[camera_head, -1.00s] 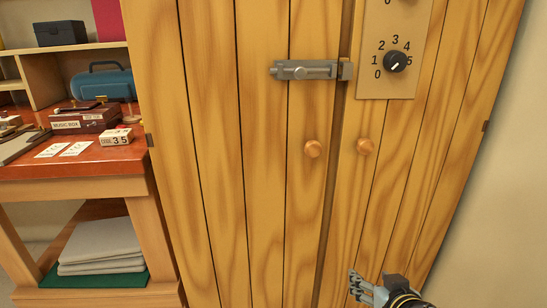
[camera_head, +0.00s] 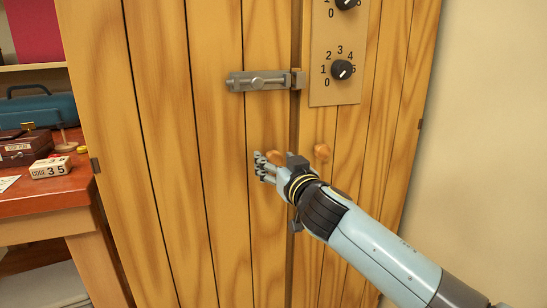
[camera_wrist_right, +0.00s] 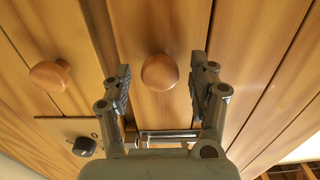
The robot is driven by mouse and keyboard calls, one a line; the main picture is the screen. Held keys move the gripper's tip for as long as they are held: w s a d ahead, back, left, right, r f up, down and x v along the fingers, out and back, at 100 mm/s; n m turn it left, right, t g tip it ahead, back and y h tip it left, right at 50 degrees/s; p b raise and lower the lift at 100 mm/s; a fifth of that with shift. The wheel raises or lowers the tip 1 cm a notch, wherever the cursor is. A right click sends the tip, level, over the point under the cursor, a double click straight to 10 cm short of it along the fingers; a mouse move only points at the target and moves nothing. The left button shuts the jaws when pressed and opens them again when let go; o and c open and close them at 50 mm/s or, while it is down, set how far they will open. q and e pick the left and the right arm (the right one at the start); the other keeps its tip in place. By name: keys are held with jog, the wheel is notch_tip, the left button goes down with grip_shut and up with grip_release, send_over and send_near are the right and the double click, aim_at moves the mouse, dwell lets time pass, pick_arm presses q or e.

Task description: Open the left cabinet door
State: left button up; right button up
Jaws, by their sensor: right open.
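The left cabinet door (camera_head: 170,120) is shut, its plank front level with the right door. Its round wooden knob (camera_head: 275,157) is partly hidden by my right gripper (camera_head: 267,166) in the head view. In the right wrist view the knob (camera_wrist_right: 160,72) sits between the two spread fingers of my right gripper (camera_wrist_right: 160,85), with a gap on both sides. A grey sliding bolt (camera_head: 258,81) is on the left door above the knob. It reaches the catch (camera_head: 297,79) by the door gap; I cannot tell whether it is engaged. My left gripper is out of view.
The right door's knob (camera_head: 322,152) is close to the right of my wrist. A dial panel (camera_head: 325,90) is above it. A red-topped desk (camera_head: 40,195) with a code block (camera_head: 50,167) stands left of the cabinet. A bare wall (camera_head: 490,130) is at right.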

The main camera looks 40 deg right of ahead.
jog(key=shift+x, duration=0.8)
grip_shut()
